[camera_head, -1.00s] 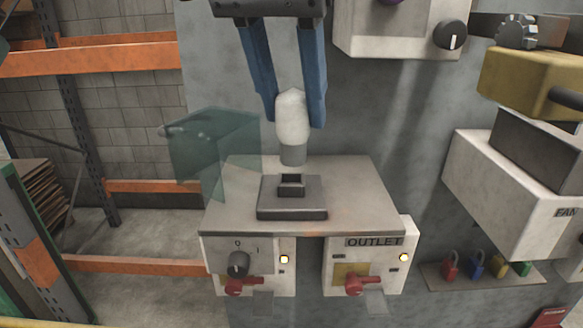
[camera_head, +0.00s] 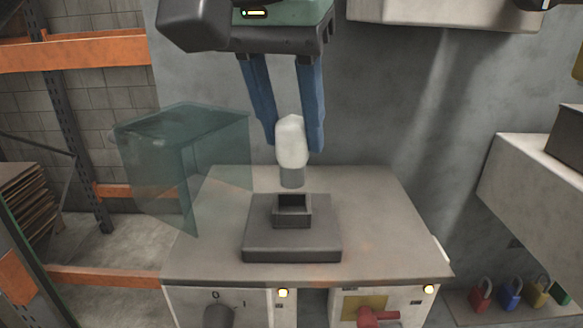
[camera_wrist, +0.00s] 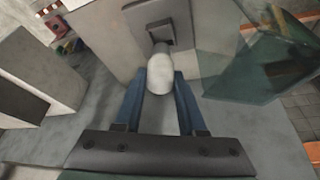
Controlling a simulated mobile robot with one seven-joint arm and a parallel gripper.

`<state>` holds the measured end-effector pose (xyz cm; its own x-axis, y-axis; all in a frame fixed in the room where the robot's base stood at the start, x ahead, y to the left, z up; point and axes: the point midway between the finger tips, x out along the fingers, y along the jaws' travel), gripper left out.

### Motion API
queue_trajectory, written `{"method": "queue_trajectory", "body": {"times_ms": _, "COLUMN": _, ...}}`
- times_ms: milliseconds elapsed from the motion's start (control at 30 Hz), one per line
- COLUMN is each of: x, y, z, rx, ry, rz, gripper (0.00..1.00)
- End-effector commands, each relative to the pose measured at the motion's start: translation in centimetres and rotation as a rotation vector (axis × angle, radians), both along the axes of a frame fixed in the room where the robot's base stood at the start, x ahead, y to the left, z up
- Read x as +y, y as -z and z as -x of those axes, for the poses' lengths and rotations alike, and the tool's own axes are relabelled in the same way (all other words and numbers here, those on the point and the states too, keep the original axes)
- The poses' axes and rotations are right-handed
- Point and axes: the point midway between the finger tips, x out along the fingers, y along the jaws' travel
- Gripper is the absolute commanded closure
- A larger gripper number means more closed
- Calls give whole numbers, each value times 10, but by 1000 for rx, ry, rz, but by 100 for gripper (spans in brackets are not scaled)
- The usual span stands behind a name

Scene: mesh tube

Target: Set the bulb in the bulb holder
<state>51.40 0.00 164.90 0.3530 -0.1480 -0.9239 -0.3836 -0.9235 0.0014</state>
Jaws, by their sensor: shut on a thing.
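The white bulb (camera_head: 292,142) with a grey base hangs upright between the blue fingers of my gripper (camera_head: 290,140), which is shut on it. The bulb holder (camera_head: 291,247) is a dark grey square block with a raised open socket in its middle, fixed on the grey shelf. In the head view the bulb's base appears just above and behind the socket, apart from it. In the wrist view the bulb (camera_wrist: 160,76) sits between the fingertips, and the holder (camera_wrist: 152,14) shows beyond it at the top.
A transparent greenish box (camera_head: 185,160) stands open at the shelf's left side. The grey shelf (camera_head: 395,245) is otherwise clear. Switch boxes with a red lever (camera_head: 375,316) hang below its front edge. A white box (camera_head: 535,180) and several padlocks (camera_head: 510,292) are at the right.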

Motion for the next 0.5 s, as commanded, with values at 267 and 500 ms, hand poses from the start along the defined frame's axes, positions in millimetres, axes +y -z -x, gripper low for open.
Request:
{"method": "queue_trajectory", "body": {"times_ms": 267, "x": 0, "y": 29, "z": 0, "rx": -2, "ry": -1, "rz": -1, "gripper": 100}}
{"method": "queue_trajectory", "body": {"times_ms": 500, "x": 0, "y": 37, "z": 0, "rx": -1, "ry": 1, "rz": -1, "gripper": 100}}
